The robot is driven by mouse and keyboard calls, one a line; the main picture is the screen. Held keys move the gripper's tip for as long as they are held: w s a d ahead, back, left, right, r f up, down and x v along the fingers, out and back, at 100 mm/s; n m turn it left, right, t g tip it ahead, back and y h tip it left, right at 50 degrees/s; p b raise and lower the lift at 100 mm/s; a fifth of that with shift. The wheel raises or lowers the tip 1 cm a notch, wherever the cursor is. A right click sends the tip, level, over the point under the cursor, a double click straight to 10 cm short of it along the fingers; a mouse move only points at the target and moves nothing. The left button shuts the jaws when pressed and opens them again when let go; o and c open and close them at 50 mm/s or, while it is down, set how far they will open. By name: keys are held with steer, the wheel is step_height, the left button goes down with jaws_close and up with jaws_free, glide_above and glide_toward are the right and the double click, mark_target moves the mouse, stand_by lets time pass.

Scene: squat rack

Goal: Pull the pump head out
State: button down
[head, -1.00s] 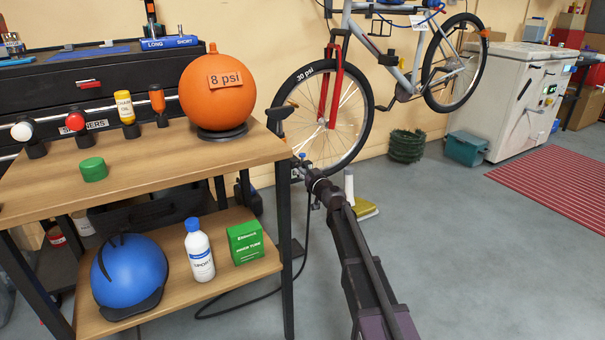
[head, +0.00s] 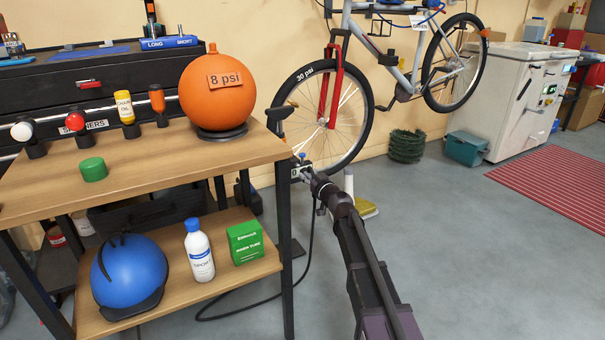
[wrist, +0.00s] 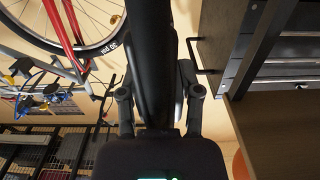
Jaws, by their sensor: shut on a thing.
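My gripper (head: 309,174) is beside the right front corner of the workbench, in front of the bicycle's front wheel. It is shut on the pump head (head: 303,157), a small piece showing a bit of blue at the gripper's tip. Most of the pump head is hidden by the jaws. A dark hose (head: 309,232) hangs below the gripper and curves along the floor to the left. In the wrist view a long black shape (wrist: 156,60) lies between my fingers and covers the grasp; I cannot tell exactly what it is.
The workbench (head: 240,160) stands left of the arm, carrying an orange ball (head: 217,95) marked 8 psi. The bicycle wheel (head: 360,120) marked 30 psi is just behind the gripper. A pale upright tube with a yellow base (head: 366,209) stands right of it.

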steer(key=shift+v, duration=0.85)
